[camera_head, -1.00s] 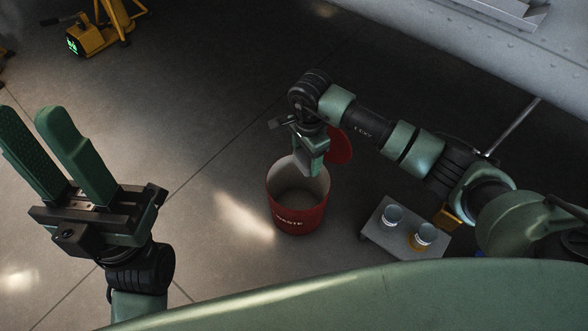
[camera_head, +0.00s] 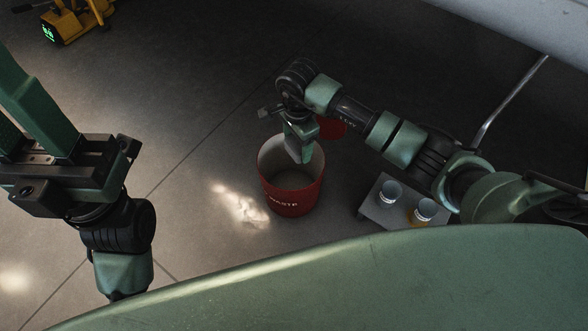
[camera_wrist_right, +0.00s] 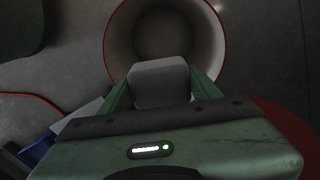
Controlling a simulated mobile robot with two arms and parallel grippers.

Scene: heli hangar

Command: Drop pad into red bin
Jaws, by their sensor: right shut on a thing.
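The red bin (camera_head: 291,200), marked WASTE, stands open on the floor with its red lid (camera_head: 333,128) swung back behind it. Its pale inside shows empty in the head view. In the right wrist view the bin's rim (camera_wrist_right: 216,35) lies just beyond the fingers. My right gripper (camera_head: 303,153) points down over the back part of the bin's opening. It is shut on the grey pad (camera_wrist_right: 159,82), which shows between the fingers in the right wrist view. My left gripper (camera_head: 30,100) is at the left edge, its fingers apart and partly cut off, with nothing seen between them.
A small grey table (camera_head: 377,208) with two jars (camera_head: 390,193) (camera_head: 423,212) stands right of the bin. A yellow machine (camera_head: 70,22) is at the far left. A pale aircraft surface (camera_head: 520,25) is at the upper right. The floor left of the bin is clear.

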